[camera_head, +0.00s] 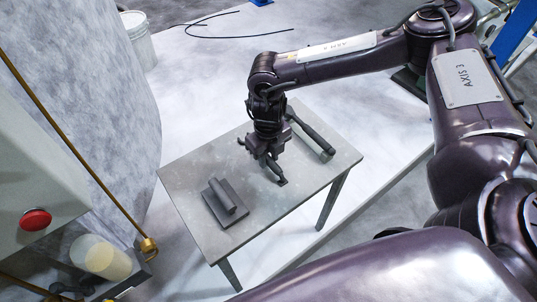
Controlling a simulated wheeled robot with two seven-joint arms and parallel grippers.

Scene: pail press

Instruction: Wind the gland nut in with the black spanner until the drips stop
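My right gripper (268,168) points down over the middle of a small grey table (285,200). Its dark fingers are small in the picture, and I cannot tell whether they are apart or hold something. A dark rod-shaped tool (315,137) lies along the table's far right side, beside the gripper; it may be the black spanner, but its head is not clear. A brass fitting (148,246) sits at the lower end of a thin brass pipe at the left; it may be the gland nut. No drips can be made out. My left gripper is out of view.
A dark block with a raised rib (224,200) sits on the table's left part. A pale machine (40,165) with a red button (35,219) stands at the left. A white pail (139,38) and a black cable (215,30) are on the floor behind.

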